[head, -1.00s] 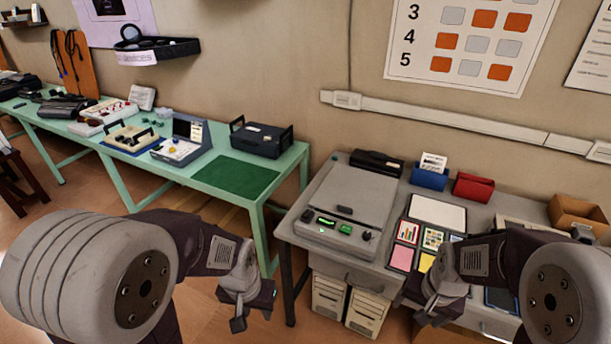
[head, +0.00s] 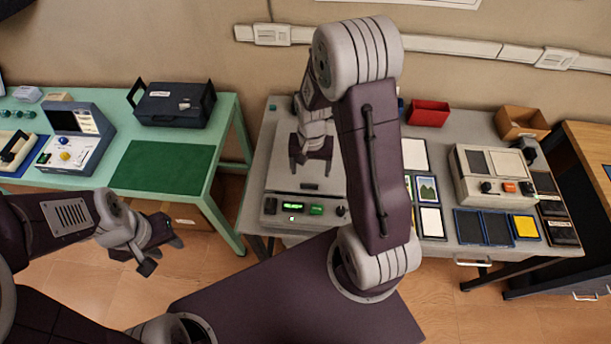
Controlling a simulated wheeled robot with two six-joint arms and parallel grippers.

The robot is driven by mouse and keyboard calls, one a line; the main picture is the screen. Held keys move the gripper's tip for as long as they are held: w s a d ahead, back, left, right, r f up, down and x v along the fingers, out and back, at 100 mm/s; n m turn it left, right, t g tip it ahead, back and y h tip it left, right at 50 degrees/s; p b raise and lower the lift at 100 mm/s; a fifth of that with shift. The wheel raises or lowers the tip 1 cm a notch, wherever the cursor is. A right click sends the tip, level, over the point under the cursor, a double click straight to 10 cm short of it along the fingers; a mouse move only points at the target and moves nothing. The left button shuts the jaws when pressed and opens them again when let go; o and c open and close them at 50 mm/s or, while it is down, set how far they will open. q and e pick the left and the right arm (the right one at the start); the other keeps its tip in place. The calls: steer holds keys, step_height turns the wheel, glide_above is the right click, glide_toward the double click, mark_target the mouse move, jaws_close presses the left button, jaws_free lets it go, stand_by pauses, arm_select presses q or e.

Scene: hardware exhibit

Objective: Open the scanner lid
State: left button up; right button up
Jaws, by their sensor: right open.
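The grey scanner (head: 273,222) sits on the grey desk, with a lit green display, a green button and a dark knob along its front panel. Its pale flat lid (head: 282,178) lies shut, with a small dark handle (head: 309,187) at the front edge. My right gripper (head: 312,164) is open and empty over the lid, just behind the handle in the picture; I cannot tell its height above the lid. My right arm hides the scanner's right side. My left gripper (head: 163,258) is open and empty, low in front of the green table.
The green table (head: 228,128) at left holds a black case (head: 172,104), a green mat (head: 163,165) and a blue-grey device (head: 77,137). Right of the scanner are cards, a red holder (head: 428,113), a beige device (head: 492,172) and a cardboard box (head: 522,122).

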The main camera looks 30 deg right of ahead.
mark_target(309, 184)
steer(key=f, duration=0.8)
steer(key=shift+w+f+p, duration=0.1)
steer(key=shift+w+p, duration=0.25)
steer(key=shift+s+f, duration=0.3)
steer(key=shift+f, duration=0.15)
arm_select(q)
steer(key=shift+w+r, duration=0.15)
steer(key=shift+r, duration=0.15)
arm_select(e)
steer(key=shift+w, duration=0.1)
steer(key=shift+w+a+f, duration=0.1)
steer(key=shift+c, duration=0.9)
steer(key=c, duration=0.6)
jaws_close()
arm_select(q)
steer(key=shift+w, duration=0.1)
